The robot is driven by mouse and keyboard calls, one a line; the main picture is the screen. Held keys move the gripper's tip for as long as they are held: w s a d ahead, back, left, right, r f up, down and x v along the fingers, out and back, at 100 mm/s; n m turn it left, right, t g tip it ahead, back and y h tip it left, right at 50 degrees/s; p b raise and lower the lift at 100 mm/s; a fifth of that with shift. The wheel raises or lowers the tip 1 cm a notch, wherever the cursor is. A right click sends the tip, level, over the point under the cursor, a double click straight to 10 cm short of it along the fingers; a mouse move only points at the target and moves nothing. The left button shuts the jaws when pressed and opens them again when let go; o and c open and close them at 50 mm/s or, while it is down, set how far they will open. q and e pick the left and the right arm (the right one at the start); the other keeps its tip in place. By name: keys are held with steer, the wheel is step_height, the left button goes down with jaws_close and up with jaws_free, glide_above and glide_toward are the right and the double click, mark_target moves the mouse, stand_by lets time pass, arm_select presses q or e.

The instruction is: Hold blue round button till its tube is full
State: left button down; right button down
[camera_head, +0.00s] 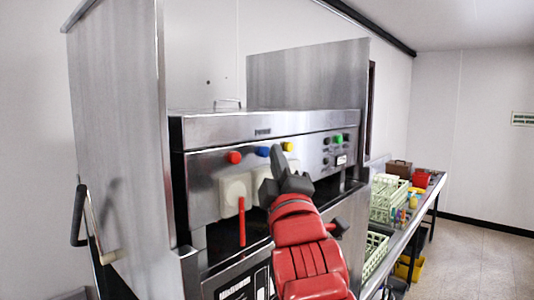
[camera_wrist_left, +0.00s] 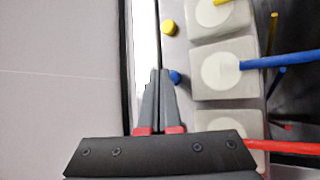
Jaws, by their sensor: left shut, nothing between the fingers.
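The blue round button (camera_head: 263,151) is on the steel front panel, between a red button (camera_head: 234,157) and a yellow button (camera_head: 287,146). My left gripper (camera_head: 277,152) is shut and empty, its tips just right of the blue button. In the left wrist view, the fingers (camera_wrist_left: 160,74) partly cover the blue button (camera_wrist_left: 175,76); I cannot tell whether they touch it. A blue tube (camera_wrist_left: 280,61) extends from a pale square block (camera_wrist_left: 212,82) beside the button. Its fill level is not clear. My right gripper is out of view.
A red tube (camera_head: 242,224) hangs below the red button. Green and black knobs (camera_head: 338,139) sit farther right on the panel. A tall steel door (camera_head: 120,120) stands at left. A side counter with pale green racks (camera_head: 386,203) runs at right.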

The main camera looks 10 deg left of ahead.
arm_select(q)
steer(key=shift+w+a+b, duration=0.25)
steer(key=shift+a+b, duration=0.05)
steer(key=shift+a, duration=0.1)
stand_by(0.4)
stand_by(0.4)
steer(key=shift+s+d+b, duration=0.5)
steer(key=shift+d+b, duration=0.2)
steer(key=shift+b, duration=0.15)
steer(key=s+d+b, duration=0.1)
steer(key=d, duration=0.1)
steer(key=s+d+b, duration=0.2)
steer(key=shift+b, duration=0.3)
